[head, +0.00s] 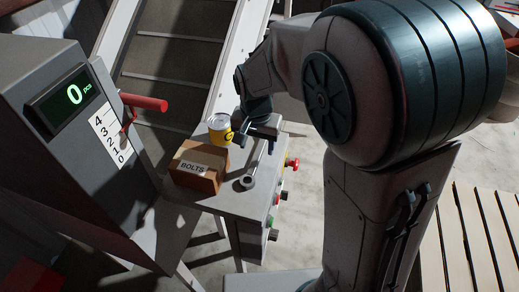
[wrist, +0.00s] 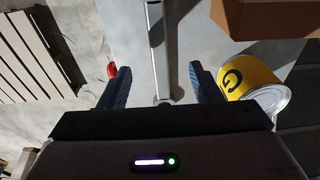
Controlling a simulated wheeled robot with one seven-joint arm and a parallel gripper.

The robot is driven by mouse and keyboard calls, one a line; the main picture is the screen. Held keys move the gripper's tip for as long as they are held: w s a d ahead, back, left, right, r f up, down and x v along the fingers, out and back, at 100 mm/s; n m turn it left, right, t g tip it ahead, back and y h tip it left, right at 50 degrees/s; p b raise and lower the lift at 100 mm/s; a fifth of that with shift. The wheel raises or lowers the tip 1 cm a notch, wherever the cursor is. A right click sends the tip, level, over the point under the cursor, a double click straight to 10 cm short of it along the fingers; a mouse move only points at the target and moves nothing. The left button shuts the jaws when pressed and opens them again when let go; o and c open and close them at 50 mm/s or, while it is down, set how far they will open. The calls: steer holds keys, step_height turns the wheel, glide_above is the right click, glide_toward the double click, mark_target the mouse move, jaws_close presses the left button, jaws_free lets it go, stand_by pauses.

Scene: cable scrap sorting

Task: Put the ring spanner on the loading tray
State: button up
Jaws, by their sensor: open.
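The ring spanner (head: 254,165) lies on a small grey table (head: 232,204), with its ring end towards the table's front edge. In the wrist view the spanner's shaft (wrist: 158,48) runs down the middle of the picture between my fingers. My gripper (head: 262,132) is over the far end of the spanner. It is open, with one finger on each side of the shaft in the wrist view (wrist: 161,84), and it holds nothing. Whether the fingers touch the table is unclear. I cannot make out a loading tray for certain in either view.
A cardboard box marked BOLTS (head: 198,168) and a yellow can (head: 220,131) stand left of the spanner; the can is close to my gripper. Red and green buttons (head: 292,163) line the table's right side. A counter machine (head: 75,150) reading 0 stands left, with a red lever (head: 143,102).

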mark_target(257, 160)
step_height(257, 160, up, 8)
steer(key=s+r, duration=0.1)
steer(key=s+d+f+n+t, duration=0.1)
steer(key=s+d+n, duration=0.3)
steer(key=s+d, duration=0.8)
steer(key=shift+s+d+f+t, duration=0.2)
steer(key=shift+s+f+t, duration=0.35)
steer(key=shift+s, duration=0.65)
steer(key=shift+f, duration=0.1)
